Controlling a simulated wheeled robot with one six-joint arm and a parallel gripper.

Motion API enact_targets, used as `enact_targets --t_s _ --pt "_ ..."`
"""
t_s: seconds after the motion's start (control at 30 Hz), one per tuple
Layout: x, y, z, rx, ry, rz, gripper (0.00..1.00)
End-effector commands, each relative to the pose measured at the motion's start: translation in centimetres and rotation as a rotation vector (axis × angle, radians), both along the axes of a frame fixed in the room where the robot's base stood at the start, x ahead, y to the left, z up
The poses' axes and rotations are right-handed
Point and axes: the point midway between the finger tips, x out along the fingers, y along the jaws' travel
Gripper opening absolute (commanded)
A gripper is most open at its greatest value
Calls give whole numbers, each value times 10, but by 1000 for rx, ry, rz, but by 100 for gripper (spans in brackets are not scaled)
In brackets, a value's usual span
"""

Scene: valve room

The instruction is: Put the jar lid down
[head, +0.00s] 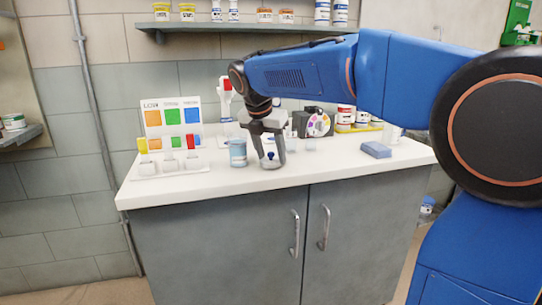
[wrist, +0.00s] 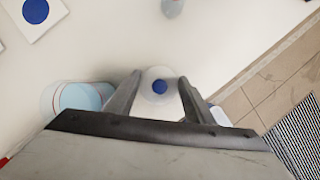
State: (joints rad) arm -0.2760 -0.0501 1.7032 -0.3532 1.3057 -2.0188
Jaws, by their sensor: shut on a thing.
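My gripper (head: 270,158) points down over the white counter, its fingers on either side of a pale, see-through jar lid with a blue knob (head: 271,163). In the wrist view the round lid (wrist: 158,98) sits between the two fingertips (wrist: 158,92), with its blue knob facing the camera. The gripper is shut on it. The lid is at or close above the counter near its front edge; I cannot tell whether it touches. A light blue jar (head: 237,153) stands upright just left of the gripper, apart from it; it also shows in the wrist view (wrist: 78,97).
A rack of colour-capped samples (head: 168,162) and a colour chart (head: 172,117) stand at the left. A blue sponge (head: 376,149) lies at the right. Several paint pots (head: 345,118) stand at the back. The front counter strip right of the gripper is clear.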

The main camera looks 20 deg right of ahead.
Motion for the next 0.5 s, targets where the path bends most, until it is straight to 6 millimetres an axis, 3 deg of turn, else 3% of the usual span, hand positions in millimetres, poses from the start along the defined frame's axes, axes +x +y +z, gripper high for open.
enact_targets --t_s 0.43,0.47,0.5 --pt "0 0 -9 0 0 -1 27" --pt "0 0 -9 0 0 -1 55" --pt "0 0 -9 0 0 -1 65"
